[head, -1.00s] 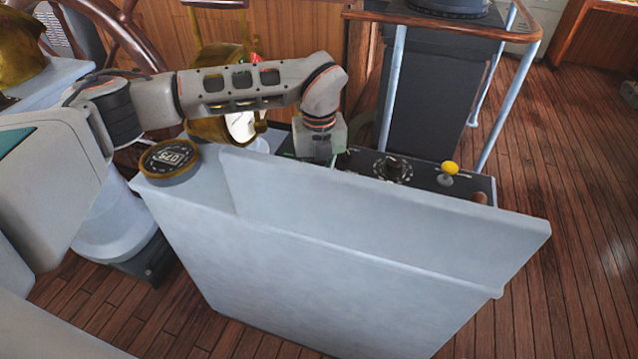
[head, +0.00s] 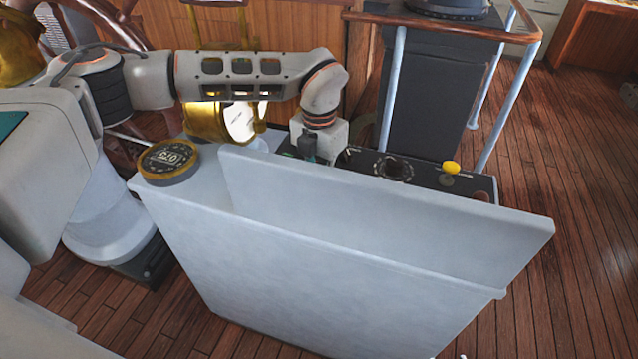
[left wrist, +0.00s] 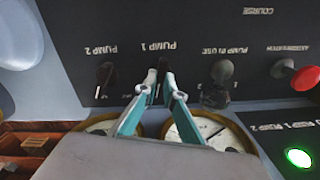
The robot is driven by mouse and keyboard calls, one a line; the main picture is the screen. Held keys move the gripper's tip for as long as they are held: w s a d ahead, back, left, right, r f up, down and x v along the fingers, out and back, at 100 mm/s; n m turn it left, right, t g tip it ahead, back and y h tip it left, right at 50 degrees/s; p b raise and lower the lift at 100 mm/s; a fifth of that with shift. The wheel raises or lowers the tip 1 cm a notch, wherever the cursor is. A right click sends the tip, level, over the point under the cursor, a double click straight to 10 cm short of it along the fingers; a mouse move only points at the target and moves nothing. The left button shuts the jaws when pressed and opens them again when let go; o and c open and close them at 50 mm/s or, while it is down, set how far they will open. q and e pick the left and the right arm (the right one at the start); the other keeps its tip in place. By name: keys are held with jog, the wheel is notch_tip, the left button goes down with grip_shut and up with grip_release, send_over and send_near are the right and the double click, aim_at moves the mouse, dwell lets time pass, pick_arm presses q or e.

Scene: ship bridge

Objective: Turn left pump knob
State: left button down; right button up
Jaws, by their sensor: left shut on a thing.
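In the left wrist view my left gripper (left wrist: 160,84) has its two teal fingers closed in around the small dark knob (left wrist: 162,71) under the upside-down "PUMP 1" label. The fingertips hide most of that knob. The dark "PUMP 2" knob (left wrist: 104,77) stands free to the left of the fingers in this view. In the head view my left gripper (head: 307,147) points down at the dark control panel (head: 352,161), behind the raised pale board. Its fingertips and the held knob are hidden there. My right gripper is in neither view.
A "PUMP IN USE" knob (left wrist: 218,85) is close to the right of the fingers. A red-topped lever (left wrist: 306,78) and lit green lamp (left wrist: 299,158) lie farther right. In the head view the pale console board (head: 380,220) rises in front; a yellow knob (head: 452,168) is right.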

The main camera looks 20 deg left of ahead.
pick_arm(q)
jog(key=shift+m, duration=1.6)
jog(key=c, duration=2.1)
grip_release()
jog(key=shift+c, duration=0.2)
notch_tip(320, 180, up, 12)
